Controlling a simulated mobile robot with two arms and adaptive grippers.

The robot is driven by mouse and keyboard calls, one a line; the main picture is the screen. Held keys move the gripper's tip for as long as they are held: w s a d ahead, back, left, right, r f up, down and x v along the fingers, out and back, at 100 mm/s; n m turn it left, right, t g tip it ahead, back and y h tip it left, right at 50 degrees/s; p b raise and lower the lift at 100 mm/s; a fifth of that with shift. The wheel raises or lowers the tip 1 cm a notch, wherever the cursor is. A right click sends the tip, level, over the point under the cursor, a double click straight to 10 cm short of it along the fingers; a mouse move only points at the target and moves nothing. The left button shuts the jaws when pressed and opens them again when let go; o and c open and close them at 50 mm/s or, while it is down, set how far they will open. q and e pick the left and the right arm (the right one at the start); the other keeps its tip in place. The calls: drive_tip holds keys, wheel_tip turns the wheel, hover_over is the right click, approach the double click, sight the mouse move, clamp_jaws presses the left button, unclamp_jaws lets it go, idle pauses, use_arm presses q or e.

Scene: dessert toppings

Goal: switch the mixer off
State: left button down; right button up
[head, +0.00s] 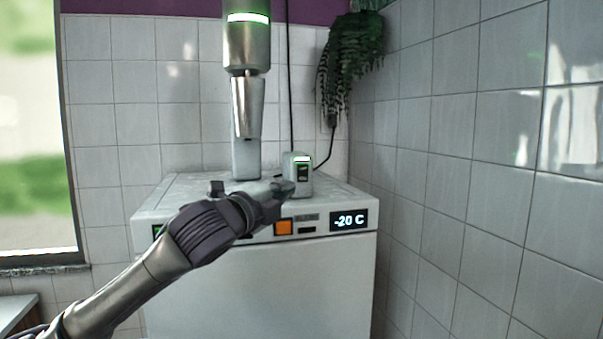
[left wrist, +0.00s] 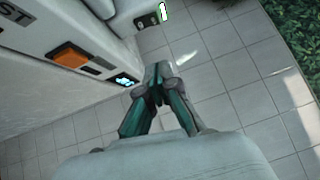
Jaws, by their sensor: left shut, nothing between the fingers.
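The mixer (head: 247,45) is a metal cylinder with a lit green-white ring, hanging above a white appliance. A small grey switch box (head: 300,182) with a lit green strip and a dark rocker stands on the appliance top; it also shows at the top of the left wrist view (left wrist: 127,14). My left gripper (head: 286,189) is shut and empty, its tips close to the box's lower left in the head view. In the left wrist view its tips (left wrist: 158,74) meet below the box; I cannot tell whether they touch it. My right gripper is not in view.
The white appliance (head: 290,290) has an orange button (head: 284,228) and a display reading -20 C (head: 349,220). A hanging plant (head: 352,55) and a tiled wall (head: 450,170) are to the right. A window (head: 30,130) is at the left.

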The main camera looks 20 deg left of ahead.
use_arm(q)
drive_tip(key=p, duration=0.3)
approach(308, 170)
drive_tip(key=w+d, duration=0.3)
drive_tip(key=d, duration=0.1)
drive_tip(key=shift+w+a+r+p, duration=0.2)
drive_tip(key=shift+w+a+p, duration=0.15)
drive_tip(key=shift+w+a, duration=0.15)
drive_tip(key=shift+w+a+r+p, duration=0.2)
drive_tip(key=shift+w+a+p, duration=0.15)
drive_tip(key=shift+w, duration=0.25)
drive_tip(key=shift+w+a+f, duration=0.1)
drive_tip(key=shift+w+a, duration=0.3)
drive_tip(key=shift+w, duration=0.1)
drive_tip(key=r+p, duration=0.1)
drive_tip(key=p, duration=0.2)
drive_tip(key=shift+w+a, duration=0.1)
drive_tip(key=shift+f+b, duration=0.35)
drive_tip(key=shift+b, duration=0.15)
drive_tip(key=shift+s+a+f, duration=0.15)
drive_tip(key=shift+s, duration=0.35)
drive_tip(key=r+v, duration=0.1)
drive_tip(key=v, duration=1)
drive_tip(key=shift+f, duration=0.2)
